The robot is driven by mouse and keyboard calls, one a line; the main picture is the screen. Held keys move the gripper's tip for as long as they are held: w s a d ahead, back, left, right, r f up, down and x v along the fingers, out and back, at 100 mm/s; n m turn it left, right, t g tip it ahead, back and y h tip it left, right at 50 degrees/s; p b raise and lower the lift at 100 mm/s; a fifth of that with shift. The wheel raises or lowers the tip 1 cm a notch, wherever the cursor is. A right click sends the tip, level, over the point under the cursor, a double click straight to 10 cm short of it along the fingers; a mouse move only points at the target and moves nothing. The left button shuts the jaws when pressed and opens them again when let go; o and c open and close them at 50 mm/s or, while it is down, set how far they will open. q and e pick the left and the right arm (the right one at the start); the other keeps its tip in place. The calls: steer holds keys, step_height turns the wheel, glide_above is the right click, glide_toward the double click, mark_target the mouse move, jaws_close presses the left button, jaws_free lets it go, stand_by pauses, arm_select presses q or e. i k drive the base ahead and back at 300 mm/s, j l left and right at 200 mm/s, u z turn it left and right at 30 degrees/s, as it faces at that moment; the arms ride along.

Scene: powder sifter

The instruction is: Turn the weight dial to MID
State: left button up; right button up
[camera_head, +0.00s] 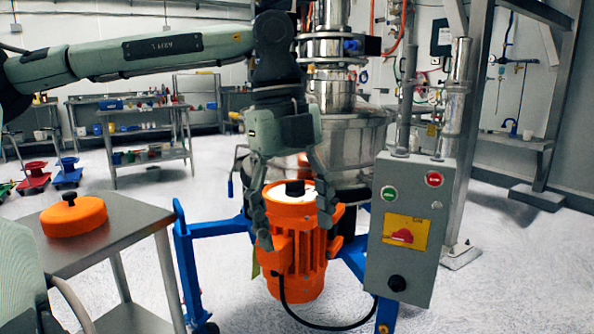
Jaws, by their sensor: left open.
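The orange motor (296,262) stands below the steel sifter, with a white disc on its top. A small black knob (294,187) sits in the middle of this disc; it looks like the weight dial, but no MID mark or other setting is legible. My left gripper (295,229) points down over the motor with its fingers spread. One finger is left of the knob and the other right of it; the knob shows between them. I cannot tell whether the fingers touch the motor's sides. My right gripper is out of view.
A grey control box (408,265) with buttons and a red switch stands close on the right. A blue frame (188,265) runs around the motor's left. A steel table (125,222) at left bears an orange cover (73,214) with a black knob. A black cable hangs below the motor.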

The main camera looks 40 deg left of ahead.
mark_target(295, 189)
steer(key=i+j, duration=0.45)
steer(key=j, duration=0.15)
steer(key=i+j, duration=0.5)
